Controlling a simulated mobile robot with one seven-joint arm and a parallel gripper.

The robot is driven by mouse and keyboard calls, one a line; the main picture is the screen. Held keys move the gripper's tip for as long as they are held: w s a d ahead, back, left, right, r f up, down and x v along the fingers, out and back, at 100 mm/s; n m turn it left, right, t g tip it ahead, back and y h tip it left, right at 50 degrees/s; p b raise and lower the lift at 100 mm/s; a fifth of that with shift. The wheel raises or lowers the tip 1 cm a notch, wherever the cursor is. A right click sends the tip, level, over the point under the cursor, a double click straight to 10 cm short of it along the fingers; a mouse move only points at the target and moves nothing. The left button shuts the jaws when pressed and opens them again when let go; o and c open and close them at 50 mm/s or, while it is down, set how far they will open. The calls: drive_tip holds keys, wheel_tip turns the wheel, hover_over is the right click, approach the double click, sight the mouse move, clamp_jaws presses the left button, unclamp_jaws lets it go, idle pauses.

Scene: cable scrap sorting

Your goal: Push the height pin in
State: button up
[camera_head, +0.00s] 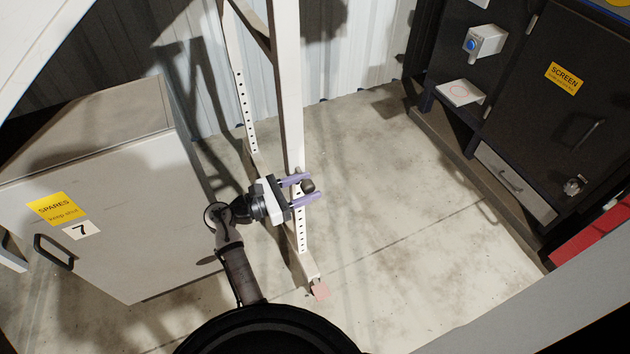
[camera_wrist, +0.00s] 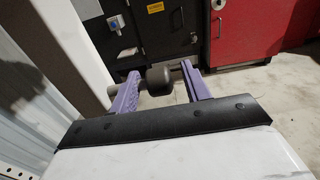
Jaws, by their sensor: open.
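The height pin has a dark rounded knob (camera_head: 308,186) beside the white post with a column of holes (camera_head: 300,232). My gripper (camera_head: 308,190) is at the post, its two purple fingers pointing right, open, with the knob between their tips. I cannot tell whether either finger touches the knob. How deep the pin sits in the post is hidden.
A pale cabinet marked SPARES (camera_head: 110,240) stands left of my arm. A dark cabinet marked SCREEN (camera_head: 545,120) stands at the right. A second holed upright (camera_head: 243,100) rises behind. The concrete floor (camera_head: 410,200) between post and dark cabinet is clear.

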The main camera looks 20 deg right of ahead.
drive_tip(key=shift+w+d, duration=0.1)
drive_tip(key=shift+d, duration=1.45)
clamp_jaws()
